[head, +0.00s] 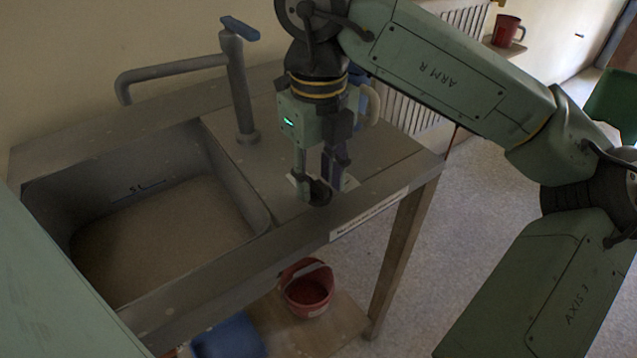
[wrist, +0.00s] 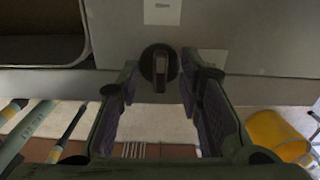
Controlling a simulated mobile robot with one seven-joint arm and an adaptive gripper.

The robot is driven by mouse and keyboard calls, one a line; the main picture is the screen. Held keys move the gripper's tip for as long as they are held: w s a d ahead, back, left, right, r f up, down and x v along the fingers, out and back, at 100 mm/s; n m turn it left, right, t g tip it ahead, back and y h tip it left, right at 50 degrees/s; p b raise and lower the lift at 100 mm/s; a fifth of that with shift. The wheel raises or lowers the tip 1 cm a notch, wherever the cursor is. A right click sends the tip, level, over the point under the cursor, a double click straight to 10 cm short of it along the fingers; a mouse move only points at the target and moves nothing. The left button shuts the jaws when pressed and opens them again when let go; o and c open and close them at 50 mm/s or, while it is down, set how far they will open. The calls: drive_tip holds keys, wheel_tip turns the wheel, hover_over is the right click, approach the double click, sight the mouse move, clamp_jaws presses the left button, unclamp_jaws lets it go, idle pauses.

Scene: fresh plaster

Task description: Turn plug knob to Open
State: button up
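The plug knob (wrist: 160,67) is a dark round disc with a raised bar grip, set in the grey worktop near its front edge. In the wrist view its bar runs up and down the picture. A white label (wrist: 162,12) lies above it, in line with the bar, and a second label (wrist: 212,58) lies to its right. Their words are too small to read. My gripper (wrist: 160,76) is open, one finger on each side of the knob, with visible gaps. In the head view the gripper (head: 318,186) points down at the knob (head: 320,196), partly hiding it.
The sink basin (head: 165,240) holds murky liquid, left of the knob. A tap (head: 240,90) with a blue lever stands behind. A red bucket (head: 307,292) sits on the shelf below. A yellow bucket (wrist: 280,135) shows in the wrist view.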

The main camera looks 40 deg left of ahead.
sight(318, 183)
wheel_tip(318, 183, up, 12)
drive_tip(key=p, duration=0.8)
drive_tip(key=shift+s, duration=0.1)
idle(0.3)
